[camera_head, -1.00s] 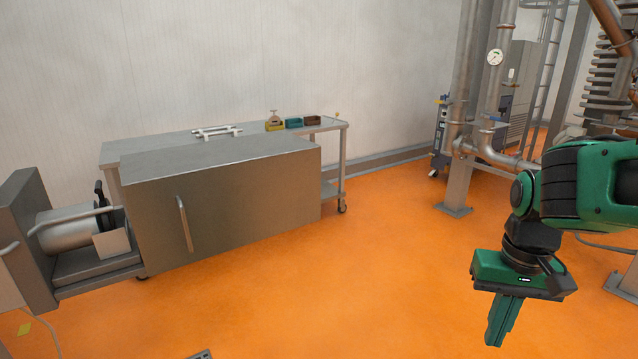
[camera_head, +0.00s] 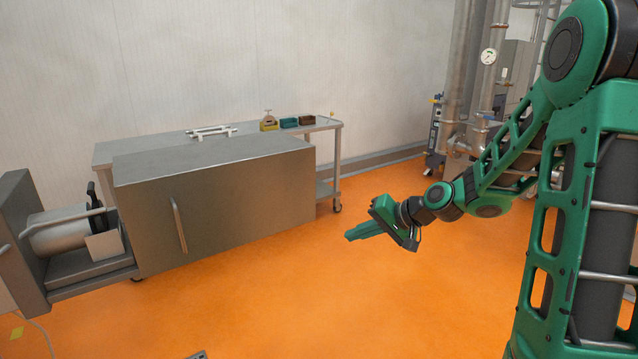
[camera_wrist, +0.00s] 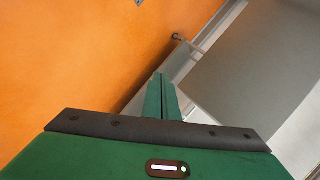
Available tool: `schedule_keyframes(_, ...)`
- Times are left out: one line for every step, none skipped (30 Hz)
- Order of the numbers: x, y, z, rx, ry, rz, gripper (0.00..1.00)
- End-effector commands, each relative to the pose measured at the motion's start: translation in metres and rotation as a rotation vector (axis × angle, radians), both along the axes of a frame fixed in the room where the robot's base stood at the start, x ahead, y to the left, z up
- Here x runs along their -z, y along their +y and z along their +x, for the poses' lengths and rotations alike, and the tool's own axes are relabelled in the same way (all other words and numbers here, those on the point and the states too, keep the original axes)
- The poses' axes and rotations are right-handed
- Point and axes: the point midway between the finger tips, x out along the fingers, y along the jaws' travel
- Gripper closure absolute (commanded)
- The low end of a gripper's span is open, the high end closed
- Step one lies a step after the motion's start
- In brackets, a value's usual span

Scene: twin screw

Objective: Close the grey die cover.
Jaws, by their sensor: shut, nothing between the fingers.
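The grey die cover (camera_head: 235,200) appears to be the large box-shaped metal housing in the head view, with a vertical bar handle (camera_head: 179,225) near the left of its front face. Left of it, a metal cylinder (camera_head: 62,235) on the machine is exposed. My gripper (camera_head: 352,234) is shut and empty, held over open floor to the right of the cover, with its fingers pointing left toward it. In the wrist view the shut fingers (camera_wrist: 161,80) point at a grey surface, likely the cover; the handle cannot be made out there.
A metal table (camera_head: 338,160) on casters stands behind the cover, with white bars (camera_head: 211,132) and several small bins, including a teal one (camera_head: 289,122). Pipes (camera_head: 477,80) stand at the back right. Orange floor (camera_head: 270,300) in front is clear.

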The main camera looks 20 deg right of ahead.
Motion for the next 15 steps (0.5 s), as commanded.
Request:
schedule_keyframes(-0.005, 0.000, 0.018, 0.027, -0.040, 0.089, 1.00)
schedule_keyframes(-0.012, 0.001, 0.028, 0.042, -0.068, 0.142, 1.00)
schedule_keyframes(-0.021, 0.000, 0.039, 0.064, -0.104, 0.212, 1.00)
schedule_keyframes(-0.028, -0.001, 0.048, 0.081, -0.130, 0.264, 1.00)
schedule_keyframes(-0.035, -0.003, 0.055, 0.098, -0.153, 0.315, 1.00)
schedule_keyframes(-0.044, -0.007, 0.064, 0.121, -0.183, 0.377, 1.00)
schedule_keyframes(-0.051, -0.010, 0.069, 0.137, -0.204, 0.423, 1.00)
schedule_keyframes(-0.058, -0.013, 0.074, 0.152, -0.223, 0.464, 1.00)
schedule_keyframes(-0.065, -0.018, 0.080, 0.171, -0.245, 0.513, 1.00)
schedule_keyframes(-0.070, -0.022, 0.083, 0.184, -0.259, 0.546, 1.00)
schedule_keyframes(-0.075, -0.026, 0.086, 0.196, -0.272, 0.575, 1.00)
schedule_keyframes(-0.080, -0.030, 0.089, 0.208, -0.286, 0.607, 1.00)
schedule_keyframes(-0.083, -0.032, 0.091, 0.215, -0.295, 0.627, 1.00)
schedule_keyframes(-0.086, -0.034, 0.092, 0.220, -0.302, 0.642, 1.00)
schedule_keyframes(-0.089, -0.036, 0.094, 0.226, -0.309, 0.658, 1.00)
